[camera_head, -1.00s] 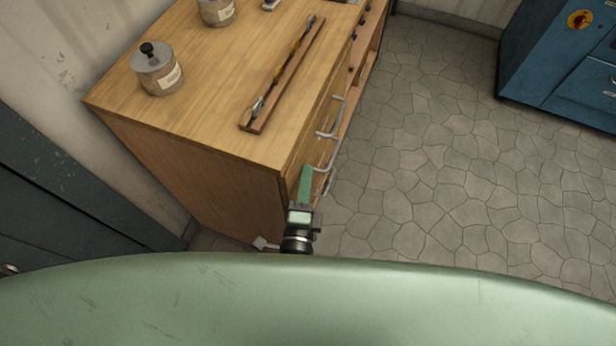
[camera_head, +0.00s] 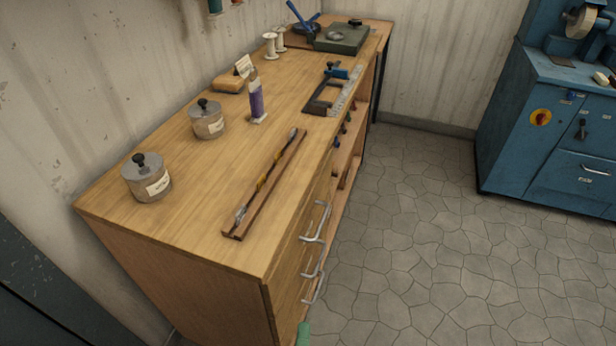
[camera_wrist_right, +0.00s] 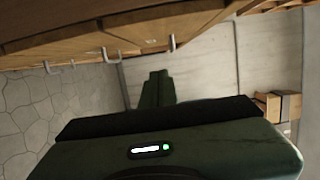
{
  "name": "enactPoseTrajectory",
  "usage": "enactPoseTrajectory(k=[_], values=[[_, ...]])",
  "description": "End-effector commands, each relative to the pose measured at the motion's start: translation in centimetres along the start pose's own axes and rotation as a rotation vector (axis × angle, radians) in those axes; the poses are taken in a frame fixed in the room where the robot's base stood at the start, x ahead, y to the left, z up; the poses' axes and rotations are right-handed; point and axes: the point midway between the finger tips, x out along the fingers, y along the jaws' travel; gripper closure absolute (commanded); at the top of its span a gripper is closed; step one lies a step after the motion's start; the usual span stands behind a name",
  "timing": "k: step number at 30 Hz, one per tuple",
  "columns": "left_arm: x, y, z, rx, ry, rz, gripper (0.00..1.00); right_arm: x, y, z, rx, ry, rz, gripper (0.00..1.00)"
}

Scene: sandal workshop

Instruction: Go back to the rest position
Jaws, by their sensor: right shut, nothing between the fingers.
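My right gripper (camera_head: 303,334) shows only as a green tip at the bottom edge of the head view, beside the front of the wooden workbench (camera_head: 190,225) and below its drawer handles. In the right wrist view, its dark green fingers (camera_wrist_right: 157,88) are together and hold nothing. The drawer fronts with their handles lie close by at the top of that view. My left gripper is not in view.
On the bench are two lidded jars (camera_head: 147,180) (camera_head: 207,120), a wooden tool rack (camera_head: 268,185), a purple bottle (camera_head: 257,100) and a clamp-like tool (camera_head: 325,90). A blue machine cabinet (camera_head: 555,140) stands at the right. The stone floor (camera_head: 430,240) between is clear.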

Motion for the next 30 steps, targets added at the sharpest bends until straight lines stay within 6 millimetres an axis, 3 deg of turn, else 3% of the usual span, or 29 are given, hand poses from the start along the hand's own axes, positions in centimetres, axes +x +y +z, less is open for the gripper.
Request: enactPoseTrajectory(k=[4, 7, 11, 14, 18, 21, 25, 30], values=[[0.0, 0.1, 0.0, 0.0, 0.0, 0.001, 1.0, 0.1, 0.7, 0.1, -0.028, -0.018, 0.005, 1.0], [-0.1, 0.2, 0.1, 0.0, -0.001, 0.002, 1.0, 0.2, 3.6, 0.6, -0.159, -0.104, 0.026, 1.0], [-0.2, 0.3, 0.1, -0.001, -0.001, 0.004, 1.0, -0.5, 11.6, 0.6, -0.46, -0.307, 0.107, 1.0], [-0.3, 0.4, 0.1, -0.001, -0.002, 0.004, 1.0, -2.0, 19.0, -1.1, -0.703, -0.479, 0.206, 1.0], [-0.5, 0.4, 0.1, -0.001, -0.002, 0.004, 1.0, -5.3, 28.1, -5.6, -0.98, -0.696, 0.371, 1.0], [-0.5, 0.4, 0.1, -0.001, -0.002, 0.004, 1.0, -8.5, 33.5, -10.0, -1.142, -0.845, 0.502, 1.0], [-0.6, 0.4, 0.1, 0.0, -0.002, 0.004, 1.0, -13.3, 38.9, -16.5, -1.305, -1.033, 0.685, 1.0], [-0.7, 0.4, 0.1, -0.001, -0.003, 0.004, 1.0, -18.9, 42.3, -23.4, -1.423, -1.231, 0.885, 1.0]])
